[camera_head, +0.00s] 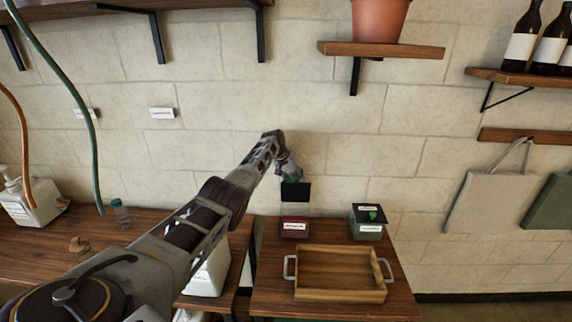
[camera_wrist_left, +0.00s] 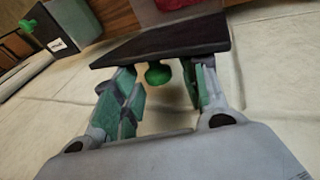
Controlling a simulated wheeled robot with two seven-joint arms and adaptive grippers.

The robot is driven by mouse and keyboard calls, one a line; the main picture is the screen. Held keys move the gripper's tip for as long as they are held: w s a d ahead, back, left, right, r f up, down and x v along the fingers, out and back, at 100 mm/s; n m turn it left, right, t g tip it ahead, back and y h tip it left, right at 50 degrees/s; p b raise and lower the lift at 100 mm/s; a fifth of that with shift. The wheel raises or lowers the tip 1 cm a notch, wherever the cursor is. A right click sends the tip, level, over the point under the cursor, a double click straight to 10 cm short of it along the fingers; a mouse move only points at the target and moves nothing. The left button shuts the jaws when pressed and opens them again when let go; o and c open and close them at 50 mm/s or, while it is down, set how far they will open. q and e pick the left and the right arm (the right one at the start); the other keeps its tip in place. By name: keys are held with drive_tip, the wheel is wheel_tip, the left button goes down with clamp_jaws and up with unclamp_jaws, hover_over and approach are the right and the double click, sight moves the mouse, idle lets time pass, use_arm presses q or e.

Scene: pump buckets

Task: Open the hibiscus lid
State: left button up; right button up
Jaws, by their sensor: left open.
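A bucket with dark red contents (camera_head: 294,228) and a white label too small to read stands at the back of the right table; it appears to be the hibiscus one. Its black lid (camera_head: 296,192) shows above it, tilted steeply up. I cannot tell whether it still touches the bucket at the back. In the left wrist view the lid (camera_wrist_left: 160,42) is seen with its green knob (camera_wrist_left: 158,73) between my fingers. My left gripper (camera_head: 289,174) is open around the knob, with gaps visible on both sides (camera_wrist_left: 163,95). My right gripper is out of view.
A green bucket (camera_head: 367,232) with a black lid and green knob stands to the right. A wooden tray (camera_head: 340,294) with white handles lies in front. A shelf with a clay pot (camera_head: 379,20) hangs above. The wall (camera_head: 330,160) is close behind my gripper.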

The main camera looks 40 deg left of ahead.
use_arm(q)
drive_tip(key=v, duration=1.1)
idle(0.3)
drive_tip(key=shift+f, duration=0.1)
idle(0.5)
